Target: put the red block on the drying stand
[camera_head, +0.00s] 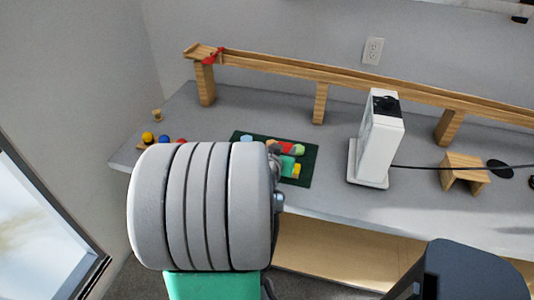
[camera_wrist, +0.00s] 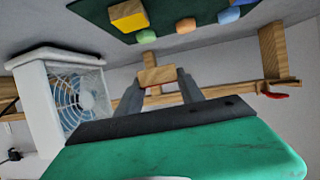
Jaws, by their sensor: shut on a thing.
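My gripper (camera_wrist: 158,82) is shut on a block (camera_wrist: 157,75) with a tan face and reddish edges, held between the fingertips. I take it for the red block; a red patch (camera_head: 285,147) shows in the head view over the dark green mat, partly hidden by my arm. In the wrist view the mat shows a yellow block but no red one. A small wooden stand (camera_head: 463,162), which looks like the drying stand, is on the table right of the white fan unit (camera_head: 383,142), well to the right of my gripper.
The dark green mat (camera_head: 304,178) holds several coloured pieces, including a yellow block (camera_wrist: 128,16). A long wooden rail (camera_head: 270,64) on posts runs along the back. A black cable crosses from the fan to the right. Coloured balls (camera_head: 148,137) sit at the left. The table front is clear.

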